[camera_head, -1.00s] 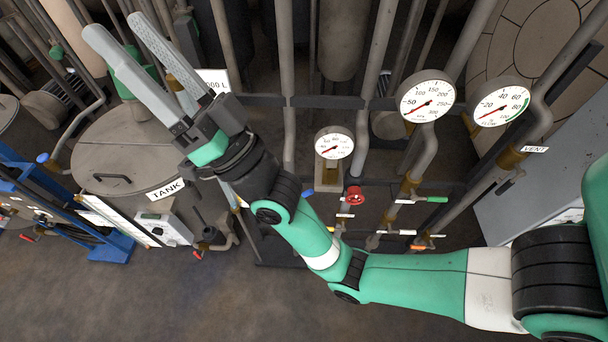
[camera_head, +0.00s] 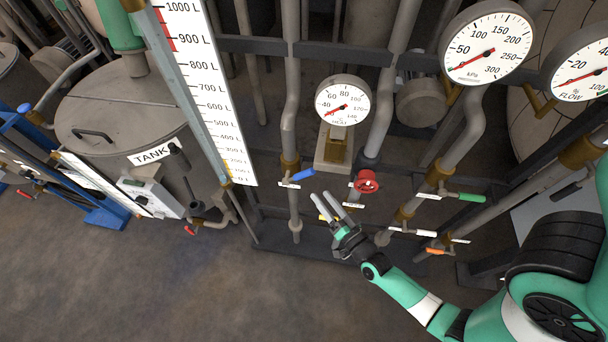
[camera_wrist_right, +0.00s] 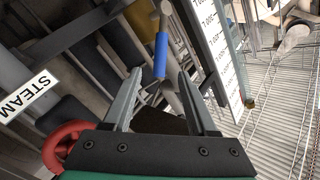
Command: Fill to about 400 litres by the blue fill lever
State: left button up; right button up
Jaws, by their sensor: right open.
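The blue fill lever (camera_head: 303,174) sits on a vertical pipe left of the red handwheel. Its handle points right and slightly up, across the pipe. My right gripper (camera_head: 328,206) is open and empty, just below and right of the lever in the head view. In the right wrist view, the blue lever (camera_wrist_right: 161,55) shows beyond the open fingers (camera_wrist_right: 156,88), roughly between them and apart from them. The litre scale (camera_head: 208,90), marked up to 1000 L, stands left of the lever. I cannot read a level on it. My left gripper is not in view.
The red handwheel (camera_head: 367,181) is close right of my gripper. A green lever (camera_head: 472,197) and an orange lever (camera_head: 434,251) are further right. Dial gauges (camera_head: 343,100) stand above. The tank (camera_head: 125,115) is at left. The floor in front is clear.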

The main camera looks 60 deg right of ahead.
aim_at(304, 173)
jog(key=b+x, duration=0.1)
jog(key=x, duration=1)
grip_shut()
dwell(1.0)
